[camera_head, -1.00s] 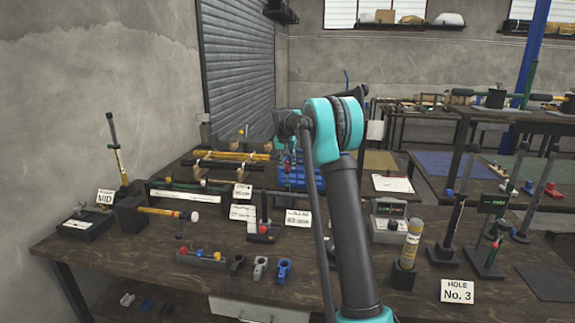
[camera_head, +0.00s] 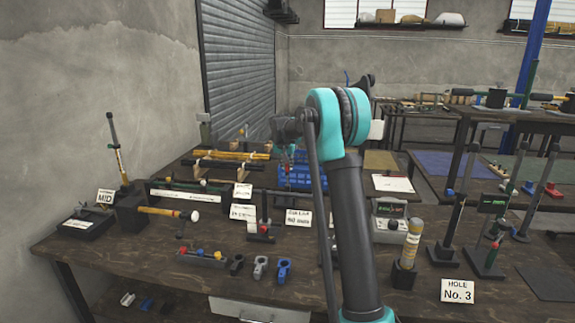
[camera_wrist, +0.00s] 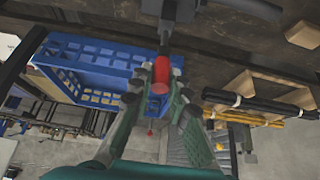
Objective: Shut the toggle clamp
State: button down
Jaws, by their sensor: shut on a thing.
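My gripper (camera_wrist: 161,78) has green fingers and is shut on a red handle (camera_wrist: 161,70), which I take to be the toggle clamp's handle. The handle sits between the fingertips in the wrist view. A grey metal shaft (camera_wrist: 164,28) runs from it toward the top of that view. The clamp's body is not clear there, and how far the clamp is open cannot be told. In the head view my arm hides most of the gripper, and a small red spot shows beside the blue crate.
The blue crate (camera_wrist: 80,62) lies close beside my fingers. Black and yellow rods (camera_wrist: 262,108) rest on wooden blocks to its right in the wrist view. In the head view, a small stand with a red part (camera_head: 263,228) and white label cards (camera_head: 298,217) are nearer on the bench.

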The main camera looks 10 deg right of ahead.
jog(key=s+a+f+t+h, duration=0.1)
jog(key=s+f+t+h, duration=0.1)
jog(key=s+t, duration=0.3)
jog(key=shift+s+a+f+t, duration=0.25)
jog(key=shift+a+f+t, duration=0.15)
jog(key=shift+t, duration=0.5)
jog(key=c, duration=1.4)
grip_release()
jog(key=shift+c, duration=0.2)
jog(key=v, duration=1.2)
jog(key=shift+f, duration=0.15)
jog(key=shift+c, duration=0.6)
